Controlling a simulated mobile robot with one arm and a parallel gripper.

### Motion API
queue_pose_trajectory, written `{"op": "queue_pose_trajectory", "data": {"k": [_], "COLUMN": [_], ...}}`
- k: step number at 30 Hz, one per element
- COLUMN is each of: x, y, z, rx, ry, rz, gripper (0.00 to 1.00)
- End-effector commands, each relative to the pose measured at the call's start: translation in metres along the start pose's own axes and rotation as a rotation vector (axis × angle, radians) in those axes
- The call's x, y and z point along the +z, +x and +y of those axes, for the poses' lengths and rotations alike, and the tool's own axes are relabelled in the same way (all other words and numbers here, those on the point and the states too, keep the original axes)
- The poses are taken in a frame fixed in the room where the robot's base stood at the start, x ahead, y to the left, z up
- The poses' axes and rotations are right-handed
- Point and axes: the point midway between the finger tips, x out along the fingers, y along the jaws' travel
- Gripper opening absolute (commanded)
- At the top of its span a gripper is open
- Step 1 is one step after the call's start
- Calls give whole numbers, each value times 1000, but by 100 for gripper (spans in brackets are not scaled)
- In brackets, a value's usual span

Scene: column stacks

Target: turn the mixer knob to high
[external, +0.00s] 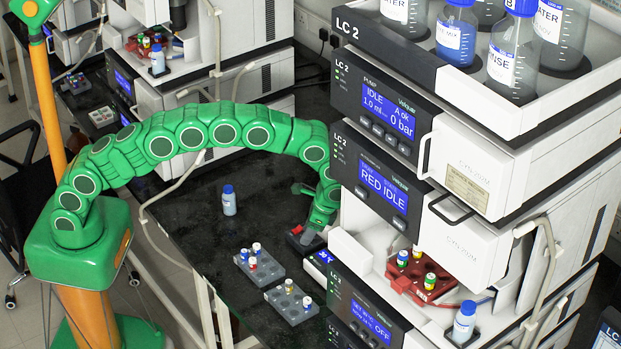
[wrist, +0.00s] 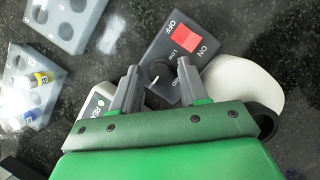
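The mixer (wrist: 168,45) is a dark grey box with a red rocker switch (wrist: 186,40) between OFF and ON labels. Its black round knob (wrist: 160,72) carries a short white pointer line toward the lower left in the wrist view. A label that seems to read Low is beside the knob; another label is partly hidden by a finger. My gripper (wrist: 158,65) is open, with one grey finger on each side of the knob; I cannot tell whether either touches it. In the external view my gripper (external: 311,236) reaches down over the mixer (external: 296,241), hiding the knob.
A white rounded part (wrist: 245,88) lies beside the mixer. Grey vial racks (external: 260,270) stand to its left, and a blue-capped bottle (external: 229,201) stands farther back. The instrument stack (external: 375,190) rises close on the right. The dark bench (external: 195,225) is free toward the left.

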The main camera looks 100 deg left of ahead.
Motion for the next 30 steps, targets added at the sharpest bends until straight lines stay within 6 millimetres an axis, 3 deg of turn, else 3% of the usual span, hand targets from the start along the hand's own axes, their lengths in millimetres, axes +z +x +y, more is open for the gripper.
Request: {"op": "queue_pose_trajectory", "data": {"k": [14,30], "x": [0,-1], "y": [-4,-65], "z": [0,0], "rx": [0,-1], "ry": [0,0], "rz": [1,2], "gripper": [52,52]}}
